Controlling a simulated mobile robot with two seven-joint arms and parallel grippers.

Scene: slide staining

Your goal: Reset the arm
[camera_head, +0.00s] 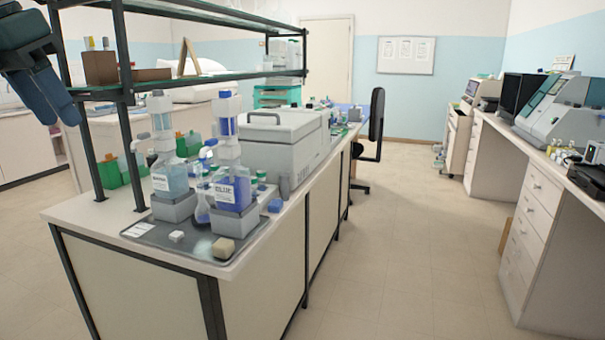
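My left gripper (45,98), dark with blue-grey fingers, hangs at the upper left edge of the head view. It is in front of the left end of the bench shelf and well above the bench top. The fingers look close together, but I cannot tell whether they are open or shut. I see nothing held in them. My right gripper is not in view.
A lab bench (90,212) carries a dark tray (150,236) with bottles, a grey box machine (285,143) and a glass shelf (190,84). A side counter (545,180) with instruments stands at right. The aisle floor (410,250) between them is clear.

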